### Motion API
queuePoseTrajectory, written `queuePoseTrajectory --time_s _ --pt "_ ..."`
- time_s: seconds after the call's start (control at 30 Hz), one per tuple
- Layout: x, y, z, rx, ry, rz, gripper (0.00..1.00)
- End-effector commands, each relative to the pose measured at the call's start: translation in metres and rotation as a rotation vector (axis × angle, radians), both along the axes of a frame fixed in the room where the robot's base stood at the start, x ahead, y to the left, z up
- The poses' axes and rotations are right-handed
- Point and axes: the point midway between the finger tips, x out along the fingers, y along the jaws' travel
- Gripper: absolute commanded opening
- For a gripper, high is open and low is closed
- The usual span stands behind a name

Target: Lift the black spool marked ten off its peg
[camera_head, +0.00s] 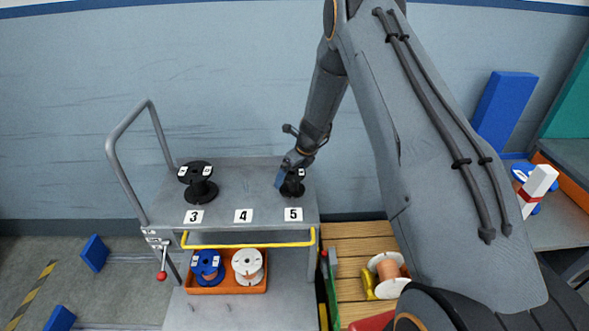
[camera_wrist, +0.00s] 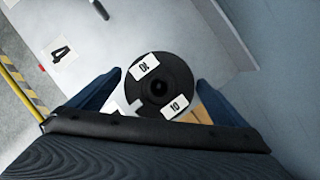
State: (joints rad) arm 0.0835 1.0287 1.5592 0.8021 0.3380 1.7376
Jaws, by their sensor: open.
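The black spool marked 10 (camera_wrist: 160,80) shows from above in the wrist view, with white labels on its top flange and a dark hole in its middle. In the head view the black spool (camera_head: 292,186) stands on the grey cart at the label 5, partly hidden by my gripper (camera_head: 287,174). In the wrist view my gripper (camera_wrist: 158,92) is open, with one blue finger on each side of the spool. A small gap shows between the fingers and the flange. The peg under the spool is hidden.
An orange bin (camera_head: 228,287) below holds a blue spool (camera_head: 207,266) and a white spool (camera_head: 248,264). The cart handle (camera_head: 125,160) rises at left.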

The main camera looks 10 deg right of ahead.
Motion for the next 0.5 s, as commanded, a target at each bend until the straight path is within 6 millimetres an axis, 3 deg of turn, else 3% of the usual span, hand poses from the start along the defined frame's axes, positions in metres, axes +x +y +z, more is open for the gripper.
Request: queuePoseTrajectory --time_s 0.23,0.5 --pt "0.009 0.006 -0.029 -0.001 0.002 0.002 0.97" --pt "0.012 0.008 -0.036 -0.001 0.001 0.003 0.97"
